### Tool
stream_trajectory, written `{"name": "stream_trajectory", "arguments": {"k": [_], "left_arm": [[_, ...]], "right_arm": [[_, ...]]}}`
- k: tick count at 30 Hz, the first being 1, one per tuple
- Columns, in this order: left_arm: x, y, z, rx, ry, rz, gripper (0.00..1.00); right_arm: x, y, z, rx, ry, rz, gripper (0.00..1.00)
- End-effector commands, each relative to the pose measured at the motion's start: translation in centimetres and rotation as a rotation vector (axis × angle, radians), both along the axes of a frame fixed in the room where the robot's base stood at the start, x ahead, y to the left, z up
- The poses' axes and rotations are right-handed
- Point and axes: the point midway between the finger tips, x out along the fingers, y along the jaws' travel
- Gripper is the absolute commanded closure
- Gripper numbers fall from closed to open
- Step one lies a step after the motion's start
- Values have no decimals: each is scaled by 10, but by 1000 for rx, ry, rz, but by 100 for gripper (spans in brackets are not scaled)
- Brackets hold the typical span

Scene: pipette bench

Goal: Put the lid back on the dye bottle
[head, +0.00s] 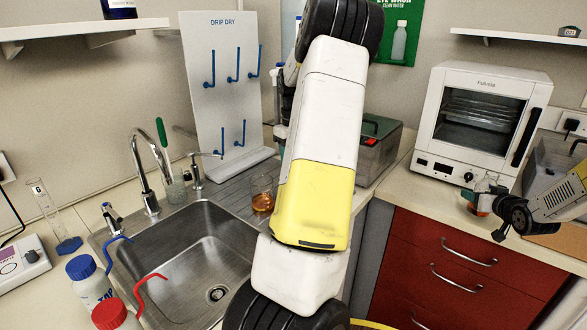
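I cannot make out a dye bottle or its lid for certain. A small glass vessel with reddish liquid (481,206) stands on the right counter, partly behind my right gripper (500,218). That gripper is dark and small in view, and whether its fingers are apart or closed on anything is unclear. A large white and yellow link of my arm crosses the middle of the head view and hides much behind it. My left gripper does not show clearly.
A glass with amber liquid (262,196) stands beside the steel sink (182,262). Blue-capped (88,287) and red-capped (113,316) wash bottles stand at lower left. A white oven (478,115) is at back right, and a drip rack (224,95) at back left.

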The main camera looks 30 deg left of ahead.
Motion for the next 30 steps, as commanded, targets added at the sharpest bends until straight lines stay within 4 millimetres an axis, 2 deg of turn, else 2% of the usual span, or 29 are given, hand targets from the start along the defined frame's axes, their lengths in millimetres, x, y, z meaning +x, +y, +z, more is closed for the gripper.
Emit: {"name": "stream_trajectory", "arguments": {"k": [17, 18, 26, 30], "left_arm": [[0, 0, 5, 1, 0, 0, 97], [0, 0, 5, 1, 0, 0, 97], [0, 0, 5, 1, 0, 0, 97], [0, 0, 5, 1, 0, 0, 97]], "right_arm": [[0, 0, 1, 1, -2, 0, 100], [0, 0, 1, 1, -2, 0, 48], [0, 0, 1, 1, -2, 0, 99], [0, 0, 1, 1, -2, 0, 100]]}}
